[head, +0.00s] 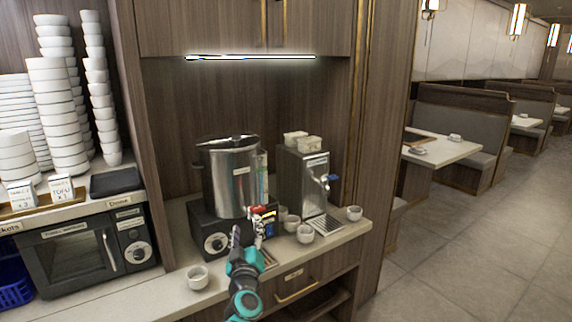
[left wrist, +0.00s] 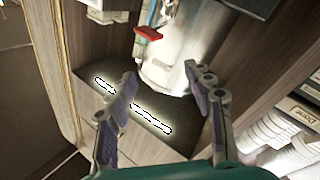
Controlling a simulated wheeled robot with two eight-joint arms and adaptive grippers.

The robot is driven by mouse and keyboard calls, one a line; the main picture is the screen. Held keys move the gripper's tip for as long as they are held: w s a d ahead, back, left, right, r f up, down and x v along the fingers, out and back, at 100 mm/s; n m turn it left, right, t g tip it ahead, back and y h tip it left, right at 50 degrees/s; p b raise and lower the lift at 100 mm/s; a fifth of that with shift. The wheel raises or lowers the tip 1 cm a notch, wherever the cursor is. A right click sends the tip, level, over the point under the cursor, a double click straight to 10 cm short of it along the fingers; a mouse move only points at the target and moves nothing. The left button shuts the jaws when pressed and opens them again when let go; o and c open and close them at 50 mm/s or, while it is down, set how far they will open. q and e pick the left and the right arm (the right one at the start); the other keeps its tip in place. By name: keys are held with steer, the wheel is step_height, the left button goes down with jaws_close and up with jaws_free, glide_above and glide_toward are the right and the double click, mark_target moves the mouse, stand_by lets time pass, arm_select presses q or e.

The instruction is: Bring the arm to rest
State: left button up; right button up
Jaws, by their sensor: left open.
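My left gripper (head: 248,236) is in the middle of the head view, in front of the counter near the steel urn's tap. Its teal wrist is below it. In the left wrist view its two grey fingers (left wrist: 160,84) stand wide apart with nothing between them. A red-tipped tap (left wrist: 147,35) and a shiny steel cylinder (left wrist: 168,75) show beyond the fingers. I cannot tell whether the gripper touches anything. My right gripper is in neither view.
A steel urn (head: 232,180) and a steel dispenser (head: 303,182) stand on the counter. Small white cups (head: 198,277) stand around them. A microwave (head: 75,260) and stacked white bowls (head: 60,120) are at left. The aisle floor (head: 470,240) at right is clear.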

arm_select(q)
steer(key=s+d+f+m+g+h, duration=0.1)
steer(key=s+f+m+g+h, duration=0.2)
steer(key=s, duration=0.4)
steer(key=s+d+f+m+g+h, duration=0.1)
steer(key=s+d+m+g+h, duration=0.2)
steer(key=s, duration=0.4)
steer(key=s+a+f+g+y, duration=0.1)
steer(key=s+a+f+g, duration=0.1)
steer(key=s, duration=0.4)
steer(key=s+a+f+g+y, duration=0.1)
steer(key=s+a+f+g, duration=0.1)
steer(key=s+a+f, duration=0.3)
steer(key=s+a+f+m+g+y, duration=0.1)
steer(key=s+a+f+g+y, duration=0.1)
steer(key=s+f, duration=0.5)
steer(key=shift+s+a, duration=0.65)
steer(key=shift+s, duration=0.55)
